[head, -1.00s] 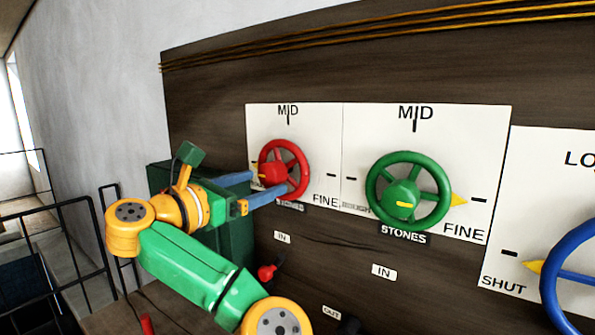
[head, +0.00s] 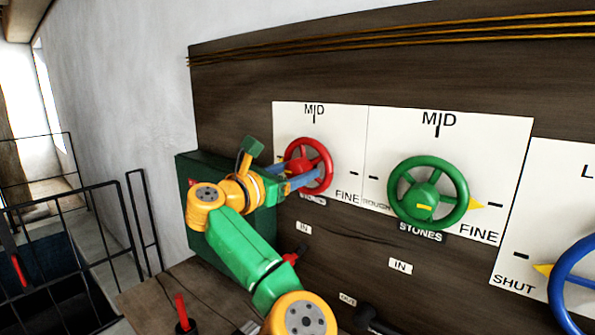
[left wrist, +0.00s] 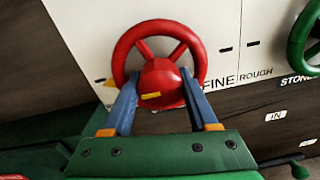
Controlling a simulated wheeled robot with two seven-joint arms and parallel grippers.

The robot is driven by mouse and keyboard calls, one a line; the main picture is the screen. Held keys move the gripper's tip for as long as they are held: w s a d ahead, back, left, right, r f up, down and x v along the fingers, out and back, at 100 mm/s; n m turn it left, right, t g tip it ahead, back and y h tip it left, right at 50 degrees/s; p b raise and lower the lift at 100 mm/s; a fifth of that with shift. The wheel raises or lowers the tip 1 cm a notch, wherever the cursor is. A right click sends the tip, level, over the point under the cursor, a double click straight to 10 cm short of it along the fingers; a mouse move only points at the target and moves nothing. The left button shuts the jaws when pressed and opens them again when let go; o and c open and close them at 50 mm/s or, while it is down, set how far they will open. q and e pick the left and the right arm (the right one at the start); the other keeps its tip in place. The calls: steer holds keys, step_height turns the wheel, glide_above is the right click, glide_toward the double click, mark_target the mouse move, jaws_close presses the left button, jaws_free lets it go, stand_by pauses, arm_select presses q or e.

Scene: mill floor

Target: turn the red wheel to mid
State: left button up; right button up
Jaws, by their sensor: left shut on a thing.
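The red wheel (head: 325,157) is on the white left-hand dial panel, under its MID mark (head: 314,112). My left gripper (head: 300,174) reaches it from the left, and its blue fingers are shut on the wheel's hub. In the left wrist view the red wheel (left wrist: 201,62) faces me, with one finger of the gripper (left wrist: 160,92) on each side of the round hub. A small yellow tip, seemingly its pointer (left wrist: 101,81), shows at the left of the rim, on the side away from FINE. My right gripper is not in view.
A green wheel (head: 397,185) on the STONES panel is close on the right, its yellow pointer towards FINE. A blue wheel (head: 558,270) is farther right, near SHUT. A green box (head: 190,190) stands behind my left wrist. Black railings (head: 60,215) are at the left.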

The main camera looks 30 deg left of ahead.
arm_select(q)
steer(key=shift+m, duration=0.3)
steer(key=m+b, duration=0.1)
steer(key=m, duration=0.1)
steer(key=shift+f+m+b, duration=0.1)
steer(key=shift+m+b, duration=0.2)
steer(key=shift+b, duration=0.05)
steer(key=m+b, duration=0.2)
steer(key=m, duration=0.3)
steer(key=m+b, duration=0.1)
steer(key=m, duration=0.3)
steer(key=shift+m+b, duration=0.35)
steer(key=shift+m, duration=0.05)
steer(key=shift+r+m+b, duration=0.2)
steer(key=shift+m+b, duration=0.3)
steer(key=shift+m, duration=1.8)
steer(key=o, duration=1.4)
steer(key=shift+c, duration=0.2)
